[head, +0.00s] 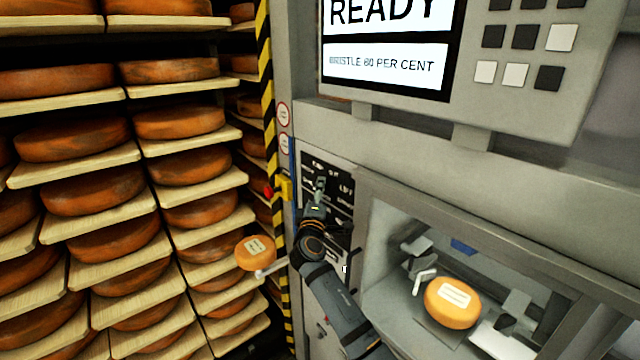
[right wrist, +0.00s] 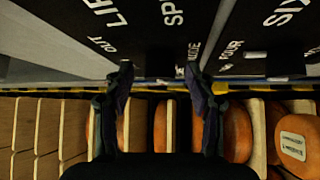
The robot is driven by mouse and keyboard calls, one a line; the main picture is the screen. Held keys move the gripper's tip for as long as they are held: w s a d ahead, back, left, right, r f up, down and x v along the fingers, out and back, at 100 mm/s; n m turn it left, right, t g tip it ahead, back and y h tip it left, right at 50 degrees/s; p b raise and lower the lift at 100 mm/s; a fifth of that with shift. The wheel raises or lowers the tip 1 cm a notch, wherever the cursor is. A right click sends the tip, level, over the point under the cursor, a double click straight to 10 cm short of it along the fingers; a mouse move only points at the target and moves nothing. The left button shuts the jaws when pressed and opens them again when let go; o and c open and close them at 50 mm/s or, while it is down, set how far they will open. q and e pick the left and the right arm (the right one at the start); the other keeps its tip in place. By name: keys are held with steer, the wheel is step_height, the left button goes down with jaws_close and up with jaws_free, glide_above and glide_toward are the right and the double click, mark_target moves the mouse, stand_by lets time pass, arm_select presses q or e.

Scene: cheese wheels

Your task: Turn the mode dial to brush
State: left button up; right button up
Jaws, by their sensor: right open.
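The black control panel (head: 342,171) with white lettering is on the grey machine front in the head view. In the right wrist view the panel (right wrist: 150,38) shows sideways words such as LIFT, OUT and FOUR, and a partly covered label that seems to read MODE (right wrist: 193,48). My right gripper (head: 318,193) is in front of the panel. In the right wrist view its two fingers (right wrist: 160,92) are apart with nothing held between them. I cannot make out the mode dial or its setting; the gripper covers part of the panel. My left gripper is not in view.
A screen (head: 385,65) above reads READY. A red button on a yellow box (head: 284,188) sits left of the panel. Shelves of cheese wheels (head: 75,138) fill the left. A labelled cheese (head: 453,303) sits in the machine's bay; another (head: 256,253) is near the striped post (head: 266,100).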

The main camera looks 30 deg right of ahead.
steer(key=shift+x, duration=0.8)
steer(key=c, duration=1.1)
step_height(320, 180, down, 2)
steer(key=m+t+h+b, duration=0.1)
steer(key=m+h+b, duration=0.1)
steer(key=b, duration=1.2)
steer(key=shift+f+m, duration=0.15)
steer(key=shift+m, duration=0.15)
steer(key=shift+c, duration=0.2)
steer(key=m+h+b, duration=0.1)
steer(key=m+b, duration=0.1)
steer(key=b, duration=0.5)
steer(key=m+h+b, duration=0.2)
steer(key=b, duration=0.6)
steer(key=r+m+g+h+b, duration=0.1)
steer(key=m+h+b, duration=0.1)
steer(key=b, duration=0.6)
steer(key=shift+w+m, duration=0.25)
steer(key=shift+m, duration=0.25)
steer(key=shift+r+m+g+h+b, duration=0.15)
steer(key=shift+m+g+h+b, duration=0.3)
steer(key=shift+b, duration=0.4)
steer(key=shift+r, duration=0.1)
